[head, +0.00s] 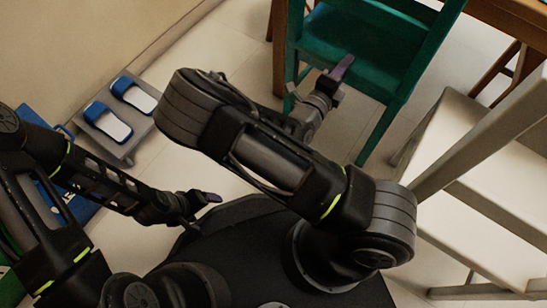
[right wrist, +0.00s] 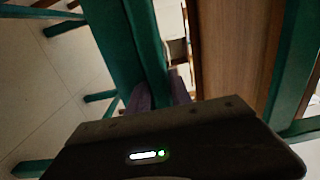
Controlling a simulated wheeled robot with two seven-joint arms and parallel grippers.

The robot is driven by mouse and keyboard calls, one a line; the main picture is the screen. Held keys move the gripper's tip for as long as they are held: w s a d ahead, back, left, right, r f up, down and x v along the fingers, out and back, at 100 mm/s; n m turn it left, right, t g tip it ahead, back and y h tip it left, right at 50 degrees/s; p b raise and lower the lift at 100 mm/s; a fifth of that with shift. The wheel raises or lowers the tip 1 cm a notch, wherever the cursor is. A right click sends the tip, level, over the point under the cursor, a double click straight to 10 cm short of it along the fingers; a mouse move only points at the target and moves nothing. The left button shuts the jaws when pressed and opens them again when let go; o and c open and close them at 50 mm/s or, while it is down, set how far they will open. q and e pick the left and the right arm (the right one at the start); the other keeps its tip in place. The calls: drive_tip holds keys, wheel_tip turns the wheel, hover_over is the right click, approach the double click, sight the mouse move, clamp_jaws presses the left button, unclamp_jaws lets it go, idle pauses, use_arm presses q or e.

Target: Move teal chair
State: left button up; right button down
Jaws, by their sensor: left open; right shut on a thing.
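The teal chair (head: 360,45) stands upright at the top centre-right of the head view, and it also shows in the right wrist view (right wrist: 150,45). My right gripper (head: 340,70) is at the chair. In the right wrist view its purple fingers (right wrist: 158,95) are shut on a teal bar of the chair, one on each side. The exact grip spot is partly hidden by the gripper body. My left gripper (head: 207,197) is low over my base, open, empty and well apart from the chair.
A wooden table (head: 515,20) stands right behind the chair. A pale step stool or ladder (head: 480,175) is close on the right. A grey platform with blue-and-white pads (head: 118,115) lies on the floor at left, by the wall (head: 90,40). Tiled floor (head: 215,55) between is clear.

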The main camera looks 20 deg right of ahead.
drive_tip(key=shift+s+f, duration=0.15)
drive_tip(key=shift+f, duration=0.1)
drive_tip(key=c, duration=1.4)
unclamp_jaws()
drive_tip(key=shift+c, duration=0.2)
drive_tip(key=o, duration=0.4)
drive_tip(key=shift+r, duration=0.2)
drive_tip(key=shift+c, duration=0.2)
drive_tip(key=shift+a, duration=0.1)
drive_tip(key=shift+s+a+r+p, duration=0.1)
drive_tip(key=shift+a+p, duration=0.1)
drive_tip(key=shift+p, duration=0.1)
drive_tip(key=p+v, duration=0.4)
drive_tip(key=v, duration=0.7)
drive_tip(key=shift+a, duration=0.2)
